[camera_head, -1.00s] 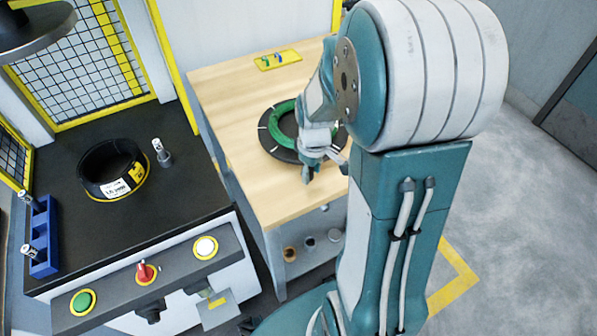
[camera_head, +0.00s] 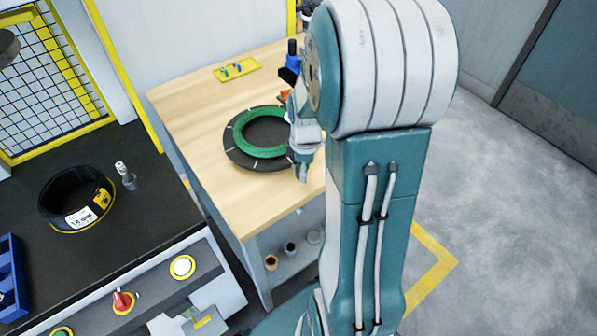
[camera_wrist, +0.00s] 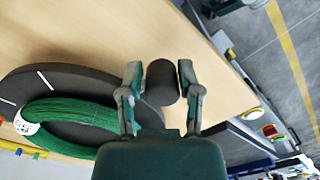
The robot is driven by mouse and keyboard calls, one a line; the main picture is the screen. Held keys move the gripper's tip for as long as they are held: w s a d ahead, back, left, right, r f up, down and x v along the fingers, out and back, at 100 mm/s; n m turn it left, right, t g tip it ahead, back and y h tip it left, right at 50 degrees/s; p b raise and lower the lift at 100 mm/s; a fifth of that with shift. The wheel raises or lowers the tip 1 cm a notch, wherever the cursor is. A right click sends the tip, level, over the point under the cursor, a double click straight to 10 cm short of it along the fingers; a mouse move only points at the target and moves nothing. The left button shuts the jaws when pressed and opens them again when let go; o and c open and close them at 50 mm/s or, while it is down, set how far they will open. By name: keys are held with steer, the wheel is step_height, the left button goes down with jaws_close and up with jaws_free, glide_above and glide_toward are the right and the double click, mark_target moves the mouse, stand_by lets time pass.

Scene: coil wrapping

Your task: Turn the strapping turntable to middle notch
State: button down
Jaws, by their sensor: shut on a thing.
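The strapping turntable (camera_head: 244,160) is a dark grey disc with white marks, lying on the wooden table. A green coil (camera_head: 243,123) lies flat on it. In the wrist view the turntable (camera_wrist: 90,77) and the green coil (camera_wrist: 70,112) show at the left. My gripper (camera_head: 302,174) is at the right front edge of the turntable. In the wrist view my gripper (camera_wrist: 160,76) has its fingers on both sides of a dark round knob (camera_wrist: 163,84) and is shut on it. The knob is beside the disc's rim; its join to the disc is hidden. I cannot make out the notches.
The wooden table (camera_head: 190,115) has a yellow tray (camera_head: 237,70) at the back and a blue and black tool (camera_head: 291,64) beside my arm.

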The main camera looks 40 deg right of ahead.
steer(key=shift+w+d+r, duration=0.1)
steer(key=shift+w+d, duration=0.15)
steer(key=shift+d, duration=0.2)
steer(key=c, duration=0.6)
jaws_free()
steer(key=shift+o, duration=1.4)
steer(key=shift+w+d, duration=0.1)
steer(key=shift+w, duration=0.05)
steer(key=shift+a+r, duration=0.25)
steer(key=shift+r, duration=0.05)
step_height(320, 180, up, 11)
steer(key=shift+d, duration=0.2)
steer(key=shift+r, duration=0.1)
